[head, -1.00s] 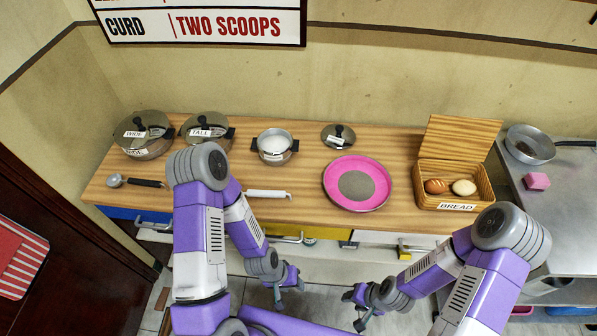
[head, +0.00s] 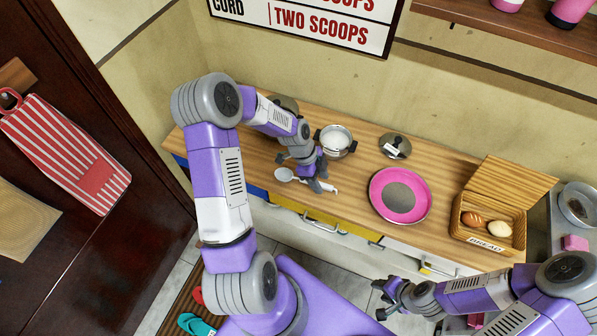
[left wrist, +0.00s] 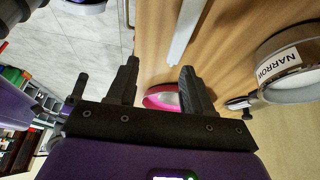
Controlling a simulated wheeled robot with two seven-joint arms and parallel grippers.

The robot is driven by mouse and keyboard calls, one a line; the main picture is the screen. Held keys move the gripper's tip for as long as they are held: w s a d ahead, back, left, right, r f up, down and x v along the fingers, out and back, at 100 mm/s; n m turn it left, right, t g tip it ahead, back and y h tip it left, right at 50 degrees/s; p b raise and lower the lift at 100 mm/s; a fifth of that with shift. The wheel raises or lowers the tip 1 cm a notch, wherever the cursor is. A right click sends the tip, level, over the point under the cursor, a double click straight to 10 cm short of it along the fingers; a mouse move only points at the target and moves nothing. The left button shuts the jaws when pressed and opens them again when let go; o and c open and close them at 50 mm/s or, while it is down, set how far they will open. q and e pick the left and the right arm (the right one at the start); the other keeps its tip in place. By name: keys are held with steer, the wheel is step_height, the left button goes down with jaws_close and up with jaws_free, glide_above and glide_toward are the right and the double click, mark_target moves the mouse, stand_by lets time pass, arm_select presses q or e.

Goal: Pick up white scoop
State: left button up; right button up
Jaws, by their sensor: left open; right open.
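The white scoop (head: 285,174) lies on the wooden counter near its front edge, its bowl to the left and its handle pointing right. My left gripper (head: 320,180) is open and empty above the handle, partly covering the scoop in the head view. In the left wrist view, the scoop's white handle (left wrist: 186,35) shows beyond the open fingers (left wrist: 158,78), and its bowl is not visible. I cannot tell the exact gap between fingers and handle. My right gripper (head: 384,298) is open and empty, in front of the counter and away from the scoop.
A metal pot (head: 336,140) with white contents stands behind my left gripper. A lid (head: 395,146), a pink plate (head: 381,202) and a bread basket (head: 472,236) are to the right. Drawer handles (head: 318,226) stick out along the front. My left arm hides the counter's left part.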

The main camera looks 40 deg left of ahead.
arm_select(q)
steer(key=shift+y, duration=0.3)
steer(key=a, duration=0.2)
steer(key=a+r, duration=0.1)
steer(key=a, duration=0.1)
steer(key=shift+w+a, duration=0.15)
steer(key=shift+w, duration=0.05)
steer(key=x, duration=0.5)
steer(key=a+x, duration=0.1)
steer(key=x, duration=0.1)
steer(key=shift+w+d+f, duration=0.1)
steer(key=shift+w+f, duration=0.05)
steer(key=shift+f, duration=0.15)
jaws_close()
